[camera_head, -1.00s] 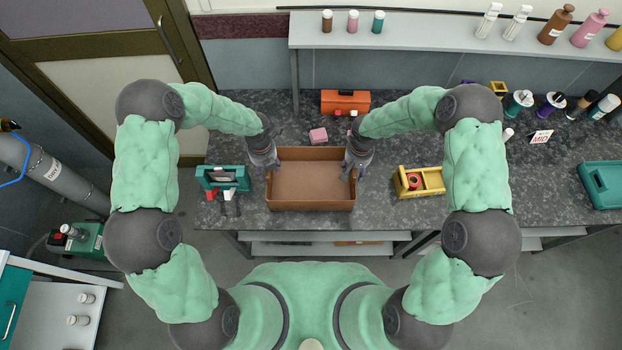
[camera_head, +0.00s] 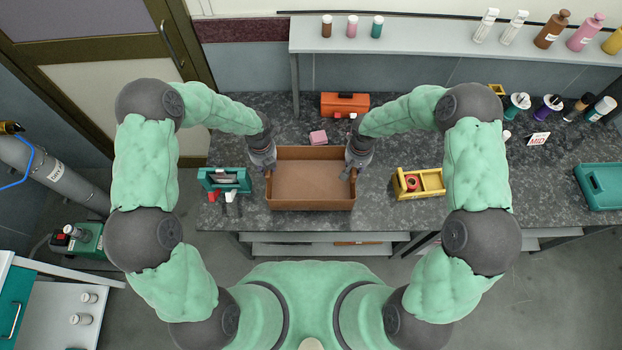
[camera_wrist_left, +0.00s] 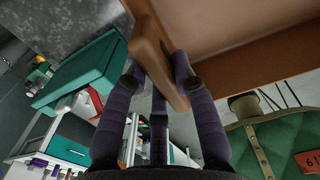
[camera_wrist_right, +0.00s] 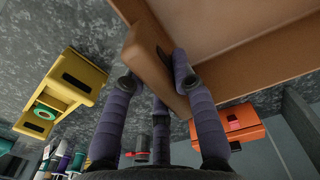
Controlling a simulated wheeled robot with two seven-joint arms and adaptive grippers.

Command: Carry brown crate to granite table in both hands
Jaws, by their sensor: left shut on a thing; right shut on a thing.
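The brown crate (camera_head: 310,204) is empty and level, held over or at the granite table (camera_head: 420,222) near its front edge; I cannot tell from above whether it touches. My left gripper (camera_head: 268,170) is shut on the crate's left wall, with its fingers around the wall in the left wrist view (camera_wrist_left: 160,75). My right gripper (camera_head: 352,172) is shut on the right wall, and its fingers straddle that wall in the right wrist view (camera_wrist_right: 155,75).
A teal toolbox (camera_head: 225,186) sits left of the crate and a yellow caddy (camera_head: 432,182) right of it. A teal tray (camera_head: 604,203) lies far right; dark granite is clear between caddy and tray.

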